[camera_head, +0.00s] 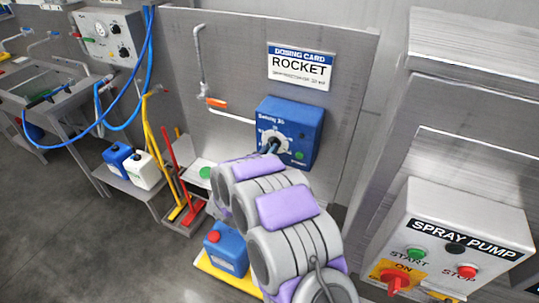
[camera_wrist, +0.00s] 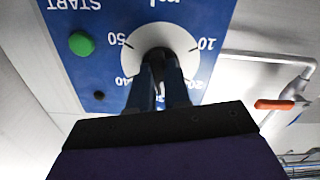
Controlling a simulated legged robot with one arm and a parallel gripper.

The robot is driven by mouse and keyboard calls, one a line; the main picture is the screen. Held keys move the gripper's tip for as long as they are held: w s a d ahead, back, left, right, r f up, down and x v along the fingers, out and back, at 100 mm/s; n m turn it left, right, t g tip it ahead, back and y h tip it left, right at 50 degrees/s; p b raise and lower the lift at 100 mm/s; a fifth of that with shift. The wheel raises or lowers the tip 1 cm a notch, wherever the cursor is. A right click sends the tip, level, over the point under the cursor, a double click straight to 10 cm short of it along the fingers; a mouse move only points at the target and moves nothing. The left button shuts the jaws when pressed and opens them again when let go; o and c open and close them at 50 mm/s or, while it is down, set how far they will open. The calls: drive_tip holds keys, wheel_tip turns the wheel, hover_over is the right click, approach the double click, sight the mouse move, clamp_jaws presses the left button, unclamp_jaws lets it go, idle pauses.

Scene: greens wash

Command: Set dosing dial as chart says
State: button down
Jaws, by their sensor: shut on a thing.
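The blue dosing unit (camera_head: 302,125) is mounted on the steel panel, with a round dial (camera_head: 284,135) on its front. My gripper (camera_head: 270,148) is at the dial, shut on its knob. The wrist view shows the unit upside down, with the pale dial (camera_wrist: 160,34) between my gripper's fingers (camera_wrist: 158,68). Scale numbers 10, 20, 40 and 50 show around it. My fingers cover part of the scale and the pointer, so the setting cannot be read. The dosing card (camera_head: 300,67) above reads ROCKET; its small lower line is too small to read surely.
A green START button (camera_wrist: 82,43) is on the unit near the dial. An orange-handled valve (camera_head: 216,102) and pipe are left of it. A spray pump box (camera_head: 458,240) stands right. A blue canister (camera_head: 226,250) sits below my arm.

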drive_tip(key=shift+a+f+m+b, duration=0.1)
drive_tip(key=shift+m+b, duration=4.15)
drive_tip(key=shift+m, duration=2.4)
drive_tip(key=shift+a+m+b, duration=0.1)
drive_tip(key=shift+m+b, duration=4.1)
drive_tip(key=shift+m, duration=2.45)
drive_tip(key=c, duration=1.1)
unclamp_jaws()
drive_tip(key=shift+w+d, duration=0.1)
drive_tip(key=shift+w, duration=0.05)
